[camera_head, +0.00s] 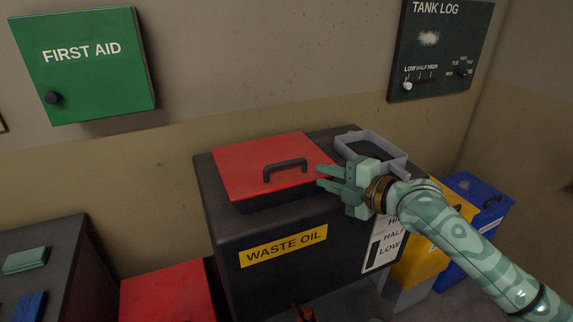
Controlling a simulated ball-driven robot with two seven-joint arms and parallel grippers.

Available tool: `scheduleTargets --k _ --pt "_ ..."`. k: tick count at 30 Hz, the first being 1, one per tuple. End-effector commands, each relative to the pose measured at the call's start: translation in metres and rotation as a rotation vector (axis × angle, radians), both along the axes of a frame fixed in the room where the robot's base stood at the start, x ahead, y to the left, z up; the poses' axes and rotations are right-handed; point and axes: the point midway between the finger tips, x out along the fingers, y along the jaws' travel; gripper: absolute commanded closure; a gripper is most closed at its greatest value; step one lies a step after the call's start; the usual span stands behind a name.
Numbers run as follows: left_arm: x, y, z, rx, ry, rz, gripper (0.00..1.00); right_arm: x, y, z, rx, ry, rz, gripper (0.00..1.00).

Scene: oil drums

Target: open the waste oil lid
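The waste oil tank (226,226) is a dark box with a yellow "WASTE OIL" label (283,246) on its front. Its red lid (240,165) lies shut on the left part of the top, with a dark bar handle (285,165) near its right front. My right gripper (321,177) comes in from the right, its two fingers spread and empty. The fingertips point left and are just right of the handle, at the lid's right edge; I cannot tell whether they touch the lid. My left gripper is not in view.
A grey open tray (398,156) sits on the tank top behind my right gripper. Yellow (425,262) and blue (488,199) bins stand to the right. A red box (168,292) and dark cabinet (60,260) stand left. A green first aid box (85,65) and tank log board (440,45) hang behind.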

Motion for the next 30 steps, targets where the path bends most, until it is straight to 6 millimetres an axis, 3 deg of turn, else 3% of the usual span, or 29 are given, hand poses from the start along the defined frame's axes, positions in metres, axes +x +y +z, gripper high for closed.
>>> scheduleTargets --k 9,15,27,28,30 --pt "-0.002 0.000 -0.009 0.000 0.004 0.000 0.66 0.060 0.053 -0.015 0.005 0.003 0.000 0.79" --pt "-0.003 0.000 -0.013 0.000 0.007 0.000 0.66 0.084 0.073 -0.021 0.004 0.002 -0.001 0.79" --pt "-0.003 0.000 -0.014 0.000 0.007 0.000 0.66 0.092 0.079 -0.021 0.002 0.000 -0.001 0.79" --pt "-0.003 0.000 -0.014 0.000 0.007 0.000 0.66 0.092 0.079 -0.021 0.002 0.000 -0.001 0.82" --pt "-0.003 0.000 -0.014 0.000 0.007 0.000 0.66 0.092 0.079 -0.021 0.002 0.000 -0.001 1.00"
